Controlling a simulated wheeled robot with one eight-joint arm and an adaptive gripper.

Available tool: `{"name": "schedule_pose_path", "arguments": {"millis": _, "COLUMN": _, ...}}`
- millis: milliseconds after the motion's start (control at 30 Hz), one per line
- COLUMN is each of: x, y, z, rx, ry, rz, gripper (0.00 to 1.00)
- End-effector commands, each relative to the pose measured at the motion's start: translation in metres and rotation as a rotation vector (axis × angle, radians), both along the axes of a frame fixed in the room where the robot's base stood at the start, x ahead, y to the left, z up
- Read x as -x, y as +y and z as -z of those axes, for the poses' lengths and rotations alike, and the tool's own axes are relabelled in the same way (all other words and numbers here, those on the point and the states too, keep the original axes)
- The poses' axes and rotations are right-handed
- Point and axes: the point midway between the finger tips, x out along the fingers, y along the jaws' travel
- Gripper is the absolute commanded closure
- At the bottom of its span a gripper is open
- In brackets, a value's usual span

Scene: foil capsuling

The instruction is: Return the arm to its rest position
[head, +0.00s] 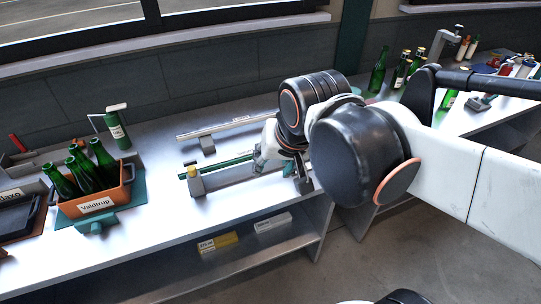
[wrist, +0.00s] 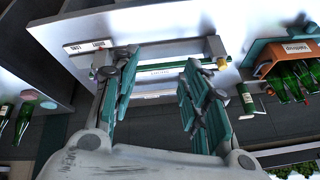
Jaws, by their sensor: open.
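My gripper (wrist: 160,64) is open, with its two teal-padded fingers spread wide and nothing seen held between them. In the head view my gripper (head: 270,155) is over the middle of the grey bench (head: 150,215), beside a fixture (head: 235,181) that carries a green bar. My arm's dark joints partly hide the gripper there. In the wrist view the fixture's green bar (wrist: 152,71) lies beyond the fingers, crossing the gap between the fingertips. I cannot tell from these views how far apart the fingers and bar are.
An orange "Valdrop" crate (head: 97,205) of green bottles stands at left, near a green-and-white dispenser (head: 116,128). A rail (head: 212,130) lies behind the fixture. Yellow (head: 217,242) and white (head: 273,222) boxes sit on the lower shelf. Bottles (head: 378,72) stand at right.

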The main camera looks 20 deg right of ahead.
Motion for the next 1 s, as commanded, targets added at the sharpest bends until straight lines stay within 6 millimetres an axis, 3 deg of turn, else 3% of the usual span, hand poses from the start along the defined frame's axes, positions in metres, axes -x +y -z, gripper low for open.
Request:
{"name": "schedule_pose_path", "arguments": {"millis": 367, "x": 0.0, "y": 0.0, "z": 0.0, "rx": 0.001, "ry": -0.001, "rz": -0.002, "gripper": 0.58}}
{"name": "schedule_pose_path", "arguments": {"millis": 733, "x": 0.031, "y": -0.011, "z": 0.011, "rx": 0.16, "ry": -0.114, "rz": -0.242, "gripper": 0.58}}
{"name": "schedule_pose_path", "arguments": {"millis": 1000, "x": 0.035, "y": -0.013, "z": 0.012, "rx": 0.201, "ry": -0.14, "rz": -0.296, "gripper": 0.58}}
